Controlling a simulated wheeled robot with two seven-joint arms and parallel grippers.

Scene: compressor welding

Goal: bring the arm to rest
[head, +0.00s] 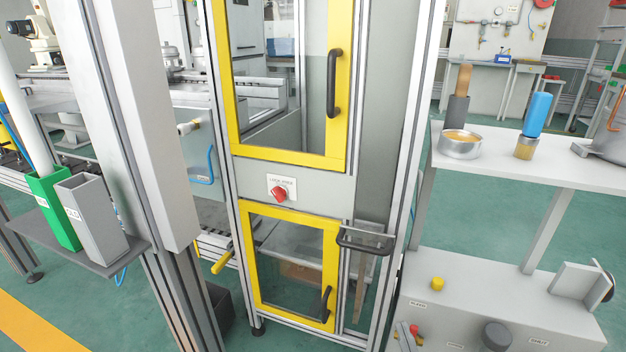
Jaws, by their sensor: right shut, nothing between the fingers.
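I cannot make out either of my grippers or arms in the head view. No object that I could pick out as held shows in this view.
A yellow-framed cabinet door (340,130) with a red knob (280,194) below it stands ahead. At left are a green bin (52,205) and a grey bin (97,220). At right, a white shelf (560,168) holds a metal bowl (460,149); a grey control box (480,295) stands below.

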